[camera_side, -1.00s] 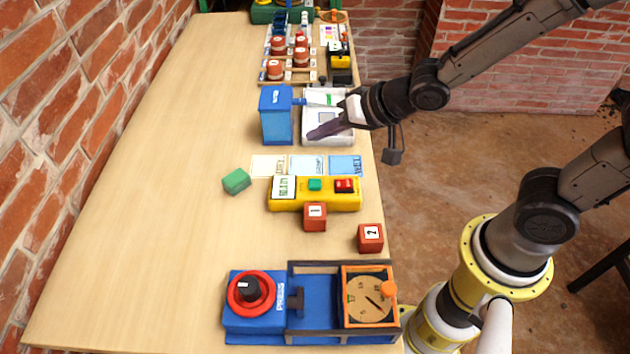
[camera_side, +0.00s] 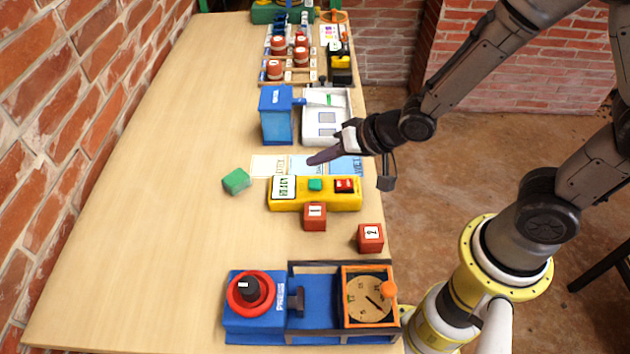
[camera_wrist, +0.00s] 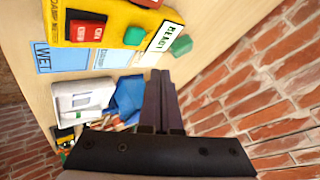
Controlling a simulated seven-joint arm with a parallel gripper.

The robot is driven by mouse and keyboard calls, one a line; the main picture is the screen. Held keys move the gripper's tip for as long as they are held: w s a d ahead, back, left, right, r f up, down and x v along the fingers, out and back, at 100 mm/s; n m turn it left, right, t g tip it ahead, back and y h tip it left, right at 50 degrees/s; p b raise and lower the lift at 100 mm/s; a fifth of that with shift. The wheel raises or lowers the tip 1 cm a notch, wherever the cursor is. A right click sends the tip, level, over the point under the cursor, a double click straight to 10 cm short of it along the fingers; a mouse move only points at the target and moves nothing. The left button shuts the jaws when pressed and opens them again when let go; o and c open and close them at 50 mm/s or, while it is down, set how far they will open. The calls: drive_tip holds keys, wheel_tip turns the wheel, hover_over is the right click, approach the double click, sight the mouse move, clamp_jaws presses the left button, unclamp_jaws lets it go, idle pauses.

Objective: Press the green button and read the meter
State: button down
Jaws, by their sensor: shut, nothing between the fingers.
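The green button (camera_side: 315,184) sits on top of a yellow box (camera_side: 288,206), between a white display reading READY (camera_side: 284,187) and a red switch (camera_side: 345,185). The green button also shows in the wrist view (camera_wrist: 134,36), near the top. My gripper (camera_side: 312,161) is shut and empty, a little beyond the yellow box and above the paper cards, apart from the button. In the wrist view its fingers (camera_wrist: 160,82) are together. A press unit (camera_side: 256,312) with a round dial (camera_side: 368,299) and pointer stands at the near end of the table.
Red blocks marked 1 (camera_side: 315,217) and 2 (camera_side: 370,238) stand in front of the yellow box. A loose green block (camera_side: 236,181) lies to its left. A blue box (camera_side: 276,116) and white device (camera_side: 327,128) stand behind. The table's left side is clear.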

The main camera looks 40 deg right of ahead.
sight(320, 185)
drive_tip(key=shift+f, duration=1.9)
drive_tip(key=shift+f, duration=0.15)
idle(0.5)
drive_tip(key=shift+f, duration=0.25)
drive_tip(key=shift+f, duration=0.45)
idle(0.9)
drive_tip(key=shift+r, duration=0.85)
drive_tip(key=shift+r, duration=2.5)
